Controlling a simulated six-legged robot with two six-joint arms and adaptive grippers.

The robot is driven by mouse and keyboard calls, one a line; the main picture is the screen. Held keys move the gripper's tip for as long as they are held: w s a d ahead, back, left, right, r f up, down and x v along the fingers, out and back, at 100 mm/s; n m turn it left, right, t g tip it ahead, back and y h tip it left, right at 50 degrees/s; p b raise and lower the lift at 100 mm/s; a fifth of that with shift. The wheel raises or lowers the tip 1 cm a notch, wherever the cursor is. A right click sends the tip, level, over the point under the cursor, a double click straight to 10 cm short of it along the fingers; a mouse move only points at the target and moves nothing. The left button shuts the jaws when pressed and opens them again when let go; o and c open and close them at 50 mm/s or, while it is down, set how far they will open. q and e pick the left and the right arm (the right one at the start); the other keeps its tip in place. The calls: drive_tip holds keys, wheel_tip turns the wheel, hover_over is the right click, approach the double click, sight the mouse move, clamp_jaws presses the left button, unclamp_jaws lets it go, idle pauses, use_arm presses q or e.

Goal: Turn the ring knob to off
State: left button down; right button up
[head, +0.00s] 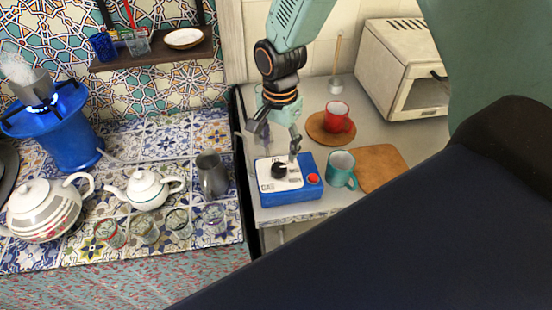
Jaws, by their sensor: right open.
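A blue control box (290,196) with a white top plate marked "GAS" sits near the front left corner of the grey counter. A black knob (279,170) stands on the plate, and a red button (313,179) is at the box's right side. The knob's exact setting is too small to read. My right gripper (275,140) is open, pointing down just above and behind the knob. One finger is close to the plate's back right; I cannot tell if it touches. A blue burner (62,131) at far left shows a blue flame under a steaming pot (32,87). My left gripper is not in view.
A teal mug (341,169) stands close right of the box, beside a wooden board (381,167). A red mug (337,115) stands behind on a round board. A white toaster oven (405,70) is at back right. Teapots and several glasses stand on the tiled surface left.

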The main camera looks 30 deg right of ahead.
sight(279, 167)
drive_tip(key=f, duration=0.1)
drive_tip(key=s+f, duration=0.1)
drive_tip(key=shift+f, duration=0.35)
drive_tip(key=f, duration=0.3)
drive_tip(key=shift+w+a+f, duration=0.1)
drive_tip(key=shift+w+f, duration=0.15)
drive_tip(key=shift+w, duration=0.15)
drive_tip(key=shift+f, duration=0.4)
drive_tip(key=shift+s+r, duration=0.25)
drive_tip(key=shift+s, duration=0.1)
drive_tip(key=shift+c, duration=0.4)
drive_tip(key=shift+w+f, duration=0.2)
drive_tip(key=shift+w, duration=0.2)
drive_tip(key=c, duration=0.6)
drive_tip(key=shift+s+r, duration=0.1)
drive_tip(key=shift+s, duration=0.05)
drive_tip(key=shift+c, duration=1.4)
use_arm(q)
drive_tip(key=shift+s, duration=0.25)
use_arm(e)
drive_tip(key=shift+c, duration=1.1)
